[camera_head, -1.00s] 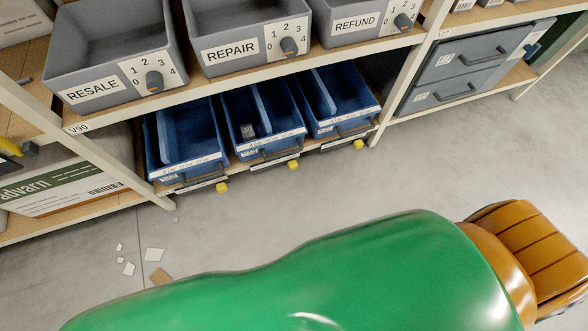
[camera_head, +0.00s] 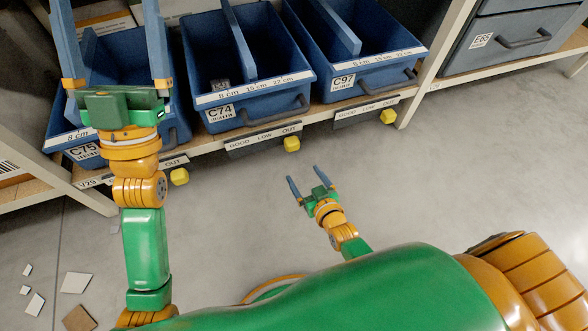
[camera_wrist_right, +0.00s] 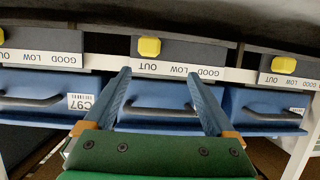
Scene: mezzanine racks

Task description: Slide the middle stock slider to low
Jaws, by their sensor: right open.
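The middle stock slider has a yellow knob (camera_head: 291,144) at the right end of its strip (camera_head: 262,138) marked GOOD, LOW, OUT, under blue bin C74 (camera_head: 262,112). The knob is by OUT; it also shows upside down in the right wrist view (camera_wrist_right: 150,47). My right gripper (camera_head: 304,173) is open and empty, in front of and apart from this knob. In its wrist view the fingers (camera_wrist_right: 158,76) point towards the middle strip. My left gripper (camera_head: 118,84) is open, in front of bin C75 (camera_head: 84,152), with nothing seen between its fingers.
The left slider's yellow knob (camera_head: 179,177) and the right one's (camera_head: 388,117) also sit at the right of their strips. Bin C97 (camera_head: 372,82) is beside C74. Paper scraps (camera_head: 76,282) lie on the floor. The floor before the rack is otherwise clear.

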